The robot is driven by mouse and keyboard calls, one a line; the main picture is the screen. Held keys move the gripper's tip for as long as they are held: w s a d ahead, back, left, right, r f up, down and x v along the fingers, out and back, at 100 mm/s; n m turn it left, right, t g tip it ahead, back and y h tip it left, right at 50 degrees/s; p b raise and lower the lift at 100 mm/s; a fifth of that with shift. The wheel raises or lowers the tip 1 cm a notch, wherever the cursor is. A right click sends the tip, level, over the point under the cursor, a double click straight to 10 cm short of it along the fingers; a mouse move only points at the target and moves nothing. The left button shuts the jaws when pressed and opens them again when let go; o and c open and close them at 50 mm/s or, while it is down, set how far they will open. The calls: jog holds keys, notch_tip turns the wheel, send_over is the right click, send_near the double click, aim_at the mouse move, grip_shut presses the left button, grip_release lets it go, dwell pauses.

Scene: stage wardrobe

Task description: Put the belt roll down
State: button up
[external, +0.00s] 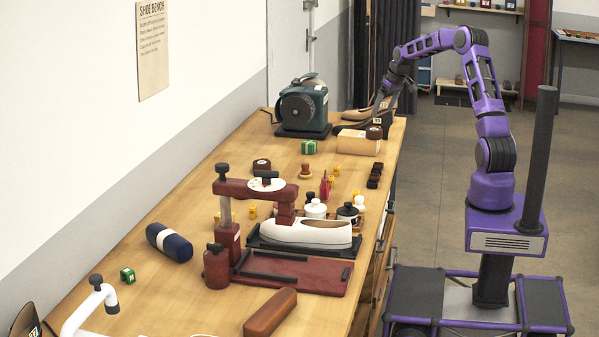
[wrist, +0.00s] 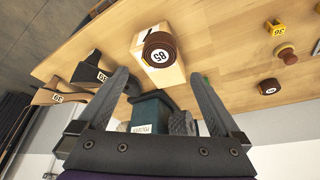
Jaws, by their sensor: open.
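A dark brown belt roll (external: 374,132) with a white number label rests on the light wooden block (external: 352,144) near the far right edge of the bench. In the wrist view the belt roll (wrist: 161,52) sits on the block (wrist: 174,79), ahead of my fingertips. My gripper (external: 385,102) is open, with its fingers (wrist: 160,74) spread and nothing held between them.
A green grinder-like machine (external: 302,108) stands left of my gripper. A red press (external: 255,188) with a white shoe (external: 310,233) stands nearer.

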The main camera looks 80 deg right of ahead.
jog(key=shift+v, duration=1.2)
